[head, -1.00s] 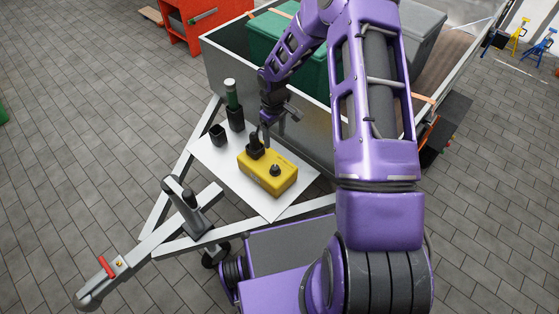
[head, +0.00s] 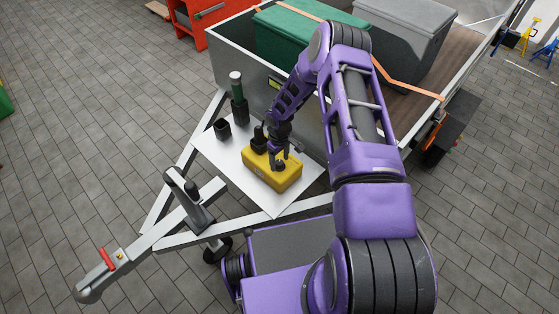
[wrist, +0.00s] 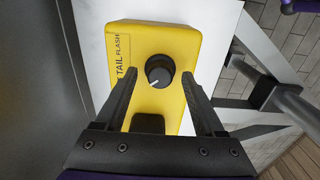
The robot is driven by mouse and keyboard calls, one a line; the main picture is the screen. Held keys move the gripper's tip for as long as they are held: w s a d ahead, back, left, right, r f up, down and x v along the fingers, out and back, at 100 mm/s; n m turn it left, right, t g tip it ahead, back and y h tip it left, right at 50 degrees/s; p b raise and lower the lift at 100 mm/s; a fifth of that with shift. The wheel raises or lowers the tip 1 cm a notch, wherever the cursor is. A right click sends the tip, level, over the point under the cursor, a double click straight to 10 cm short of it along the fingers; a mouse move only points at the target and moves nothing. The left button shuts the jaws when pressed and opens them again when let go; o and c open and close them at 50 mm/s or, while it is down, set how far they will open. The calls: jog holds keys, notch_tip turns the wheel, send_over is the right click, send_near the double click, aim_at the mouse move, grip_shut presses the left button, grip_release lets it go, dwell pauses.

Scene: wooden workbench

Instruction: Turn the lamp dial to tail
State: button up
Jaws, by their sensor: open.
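The yellow lamp box (head: 262,176) stands on a white plate. In the wrist view its yellow top (wrist: 150,34) carries a round black dial (wrist: 160,66) with a white pointer line, which points to the lower left. The words TAIL and FLASH (wrist: 120,48) are printed sideways left of the dial. More lettering below them is hidden behind the left finger. My gripper (wrist: 159,76) is open, with one finger on each side of the dial and a gap on both sides. In the head view my gripper (head: 278,163) is low over the box and covers the dial.
A black block (head: 258,141) rises from the box's far end. A black cup (head: 222,130) and a dark green bottle in a holder (head: 238,106) stand on the white plate (head: 228,158). The trailer wall is close behind. The plate's front corner is clear.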

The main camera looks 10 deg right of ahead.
grip_shut()
dwell(0.4)
jog(key=shift+f+m+b, duration=0.1)
jog(key=shift+m+b, duration=0.2)
jog(key=m+b, duration=0.2)
jog(key=shift+f+m, duration=0.1)
jog(key=shift+m, duration=0.3)
jog(key=shift+m+b, duration=0.45)
jog(key=shift+m, duration=1.75)
grip_release()
